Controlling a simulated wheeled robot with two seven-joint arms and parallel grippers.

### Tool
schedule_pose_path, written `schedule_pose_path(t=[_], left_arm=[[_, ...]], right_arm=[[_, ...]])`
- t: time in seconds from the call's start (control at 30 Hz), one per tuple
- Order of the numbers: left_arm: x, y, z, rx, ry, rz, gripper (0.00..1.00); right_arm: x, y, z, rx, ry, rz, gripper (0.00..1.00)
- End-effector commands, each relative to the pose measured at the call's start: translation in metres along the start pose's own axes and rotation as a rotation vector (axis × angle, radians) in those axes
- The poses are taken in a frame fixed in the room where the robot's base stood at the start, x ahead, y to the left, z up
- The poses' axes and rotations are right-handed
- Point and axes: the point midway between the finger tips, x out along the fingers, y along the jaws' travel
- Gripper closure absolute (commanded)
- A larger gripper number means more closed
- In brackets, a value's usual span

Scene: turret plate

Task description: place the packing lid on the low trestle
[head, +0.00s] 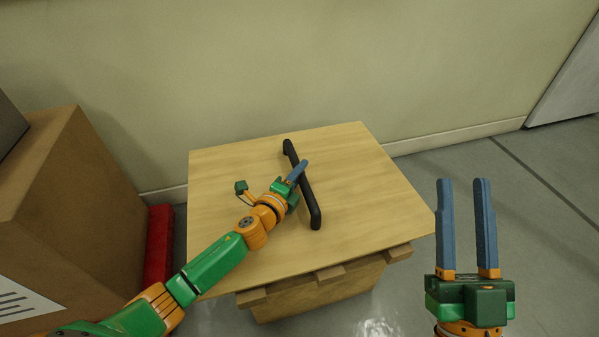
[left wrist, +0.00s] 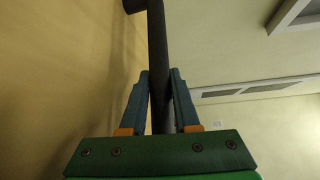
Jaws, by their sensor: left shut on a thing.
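The packing lid (head: 365,170) is a flat pale wooden panel with a long black bar handle (head: 310,203) across its middle. My left gripper (head: 298,171) is shut on this handle. In the left wrist view, the dark handle (left wrist: 158,55) runs between the two blue fingers, with the lid's wood face (left wrist: 60,80) at the left. Below the lid's front edge a wooden body (head: 320,298) shows, with short slat ends (head: 331,274) at its top. The lid hides most of it, and I cannot tell whether they touch. My right gripper (head: 465,225) is open and empty, right of the lid.
A large brown cardboard box (head: 95,200) stands at the left, with a red object (head: 159,245) beside it. A plain wall (head: 300,60) is behind the lid. Grey floor (head: 480,165) is clear to the right, with a pale panel (head: 570,85) at the far right.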

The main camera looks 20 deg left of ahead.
Motion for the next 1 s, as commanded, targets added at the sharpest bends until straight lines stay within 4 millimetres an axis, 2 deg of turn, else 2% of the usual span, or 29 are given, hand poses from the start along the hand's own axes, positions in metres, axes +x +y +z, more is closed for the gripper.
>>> schedule_pose_path(t=[0.03,0.07,0.1,0.17,0.53,0.77,1.0], left_arm=[[0.0,-0.003,0.0,-0.001,0.001,-0.007,1.0],[0.0,0.001,0.0,-0.001,0.001,0.002,0.65],[0.0,0.001,0.0,-0.001,0.001,0.002,0.54],[0.0,0.001,0.0,-0.001,0.001,0.001,0.4],[-0.003,0.0,0.0,-0.001,0.001,0.001,0.4],[-0.024,-0.001,0.0,-0.001,0.002,0.002,0.4],[-0.055,-0.001,0.0,-0.001,0.002,0.003,0.4]], right_arm=[[0.0,0.0,0.0,0.0,-0.001,0.0,0.6],[0.0,0.0,0.0,0.0,-0.001,0.0,0.6],[0.0,0.0,0.0,0.0,-0.001,0.0,0.6],[0.0,0.0,0.0,0.0,-0.002,0.0,0.6],[0.001,0.001,0.004,0.0,-0.027,0.001,0.6],[-0.007,0.006,0.054,-0.001,-0.3,0.017,0.6],[-0.037,0.013,0.109,0.002,-0.634,0.035,0.6]])
